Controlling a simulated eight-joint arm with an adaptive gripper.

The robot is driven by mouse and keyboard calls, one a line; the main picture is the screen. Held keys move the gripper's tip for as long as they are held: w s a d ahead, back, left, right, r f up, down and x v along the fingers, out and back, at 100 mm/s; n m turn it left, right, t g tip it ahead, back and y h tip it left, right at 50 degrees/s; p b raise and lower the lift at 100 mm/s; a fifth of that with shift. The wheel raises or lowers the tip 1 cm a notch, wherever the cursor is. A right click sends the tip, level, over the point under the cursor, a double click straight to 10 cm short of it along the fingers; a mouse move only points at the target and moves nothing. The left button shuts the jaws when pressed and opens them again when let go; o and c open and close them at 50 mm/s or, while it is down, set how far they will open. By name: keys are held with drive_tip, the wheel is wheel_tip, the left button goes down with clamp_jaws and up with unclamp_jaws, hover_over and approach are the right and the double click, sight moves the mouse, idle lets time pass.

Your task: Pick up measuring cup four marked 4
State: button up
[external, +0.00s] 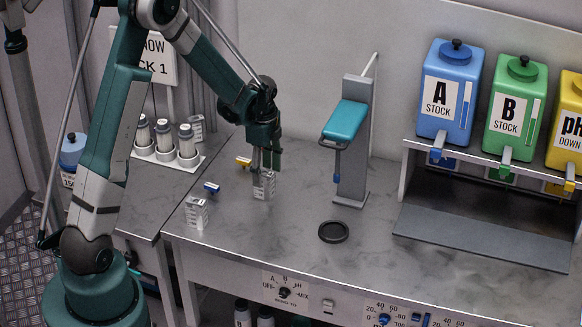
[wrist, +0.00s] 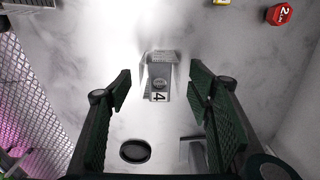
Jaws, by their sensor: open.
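Measuring cup four (wrist: 158,72), a clear-grey cup with a black 4, stands on the grey bench. In the wrist view it lies between the fingers, with a gap on both sides. In the external view the cup (external: 264,188) is directly below my gripper (external: 266,165), whose fingertips overlap its upper part. My gripper (wrist: 160,88) is open, with dark green padded fingers, and holds nothing. I cannot tell exactly how far down the fingers reach beside the cup.
A similar cup (external: 196,212) stands near the bench's left edge. Small blue (external: 211,187) and yellow (external: 243,162) pieces lie nearby. A black disc (external: 333,231) and a teal-topped stand (external: 345,122) are to the right. Capped tubes (external: 164,138) stand at left.

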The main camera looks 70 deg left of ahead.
drive_tip(key=shift+f, duration=2.2)
drive_tip(key=c, duration=1)
